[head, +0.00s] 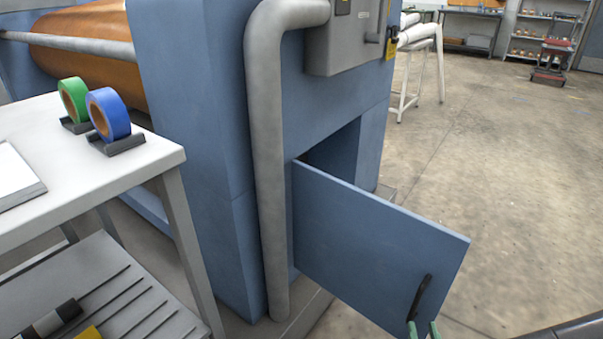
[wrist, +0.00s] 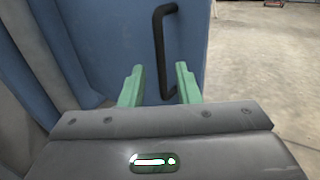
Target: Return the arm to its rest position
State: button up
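My gripper (wrist: 159,84) shows in the wrist view with its two green fingers spread apart and nothing between them except the view of the handle beyond. The black bar handle (wrist: 161,50) is on the blue cabinet door (wrist: 110,45), a little ahead of the fingertips; I cannot tell if they touch it. In the head view my green fingertips (head: 423,329) are at the bottom edge, just below the handle (head: 419,297). The door (head: 370,245) stands swung open from the blue press (head: 220,160). Most of my arm is out of view.
A white table (head: 160,158) at left holds green (head: 73,99) and blue (head: 108,113) tape rolls on stands. A thick grey pipe (head: 267,180) runs down the press beside the door's hinge side.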

aim_at(417, 304)
jog(key=shift+w+d+b, duration=0.2)
jog(key=shift+w+b, duration=0.15)
jog(key=shift+w, duration=1.6)
jog(key=shift+w+d+b, duration=0.15)
jog(key=shift+w+b, duration=0.15)
jog(key=shift+w, duration=1.65)
